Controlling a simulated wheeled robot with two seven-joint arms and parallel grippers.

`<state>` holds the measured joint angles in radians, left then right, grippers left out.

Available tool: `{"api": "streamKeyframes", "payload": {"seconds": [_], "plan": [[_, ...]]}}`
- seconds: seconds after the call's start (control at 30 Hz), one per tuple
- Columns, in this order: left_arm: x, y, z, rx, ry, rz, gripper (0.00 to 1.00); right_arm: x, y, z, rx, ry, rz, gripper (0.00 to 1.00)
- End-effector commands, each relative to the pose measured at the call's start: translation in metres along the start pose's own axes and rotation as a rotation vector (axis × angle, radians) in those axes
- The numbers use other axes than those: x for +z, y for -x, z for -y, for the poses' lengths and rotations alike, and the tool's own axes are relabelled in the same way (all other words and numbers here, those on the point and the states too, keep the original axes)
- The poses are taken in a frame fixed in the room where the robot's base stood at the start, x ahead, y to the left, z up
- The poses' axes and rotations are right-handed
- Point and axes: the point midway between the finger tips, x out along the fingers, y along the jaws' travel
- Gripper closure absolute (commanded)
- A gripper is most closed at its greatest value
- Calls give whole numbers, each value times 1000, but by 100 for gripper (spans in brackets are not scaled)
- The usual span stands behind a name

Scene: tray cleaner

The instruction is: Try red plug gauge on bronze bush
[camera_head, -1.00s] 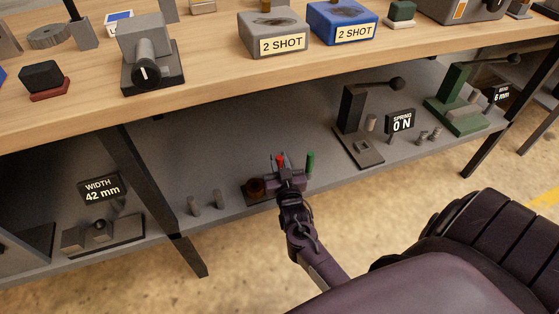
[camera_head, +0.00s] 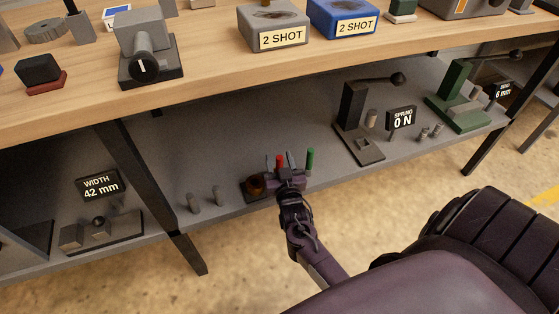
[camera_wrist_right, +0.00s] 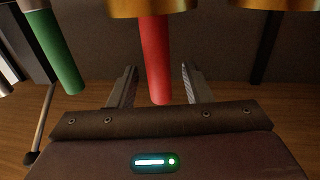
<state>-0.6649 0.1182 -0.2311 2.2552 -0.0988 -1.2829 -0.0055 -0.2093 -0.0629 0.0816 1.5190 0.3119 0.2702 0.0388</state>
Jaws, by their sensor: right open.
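The red plug gauge (camera_head: 280,161) stands upright on the shelf, just beyond my right gripper (camera_head: 281,163) in the head view. In the right wrist view the red plug gauge (camera_wrist_right: 158,62) lies between the two spread fingers (camera_wrist_right: 158,84), with a gap on each side. The gripper is open and holds nothing. The bronze bush (camera_head: 256,184) sits on a dark base to the left of the gripper. In the wrist view a gold piece covers the red gauge's top end in the picture; I cannot tell whether they touch. My left gripper is out of view.
A green plug gauge (camera_head: 310,159) stands close to the right of my gripper. Two grey pins (camera_head: 206,200) stand left of the bush. A black lever press (camera_head: 352,115) is farther right on the shelf (camera_head: 225,145). The wooden worktop (camera_head: 215,68) overhangs behind.

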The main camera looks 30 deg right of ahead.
Motion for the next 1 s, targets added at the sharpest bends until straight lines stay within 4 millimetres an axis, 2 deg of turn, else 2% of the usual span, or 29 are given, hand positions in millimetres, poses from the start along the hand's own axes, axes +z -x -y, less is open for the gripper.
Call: {"api": "streamKeyframes", "payload": {"seconds": [0.13, 0.27, 0.4, 0.6, 0.8, 1.0], "plan": [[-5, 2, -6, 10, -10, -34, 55, 0, 0, 0, 0, 0, 1, 55], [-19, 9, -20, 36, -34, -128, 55, 0, 0, 0, 0, 0, 0, 55], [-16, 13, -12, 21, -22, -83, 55, -1, 33, 0, 0, 0, 5, 55], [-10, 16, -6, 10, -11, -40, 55, 0, 65, 0, 0, 0, 2, 55], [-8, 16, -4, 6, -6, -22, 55, 0, 78, 0, 0, 0, 0, 55], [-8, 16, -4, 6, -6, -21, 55, 0, 78, 0, 0, 0, -1, 55]]}}
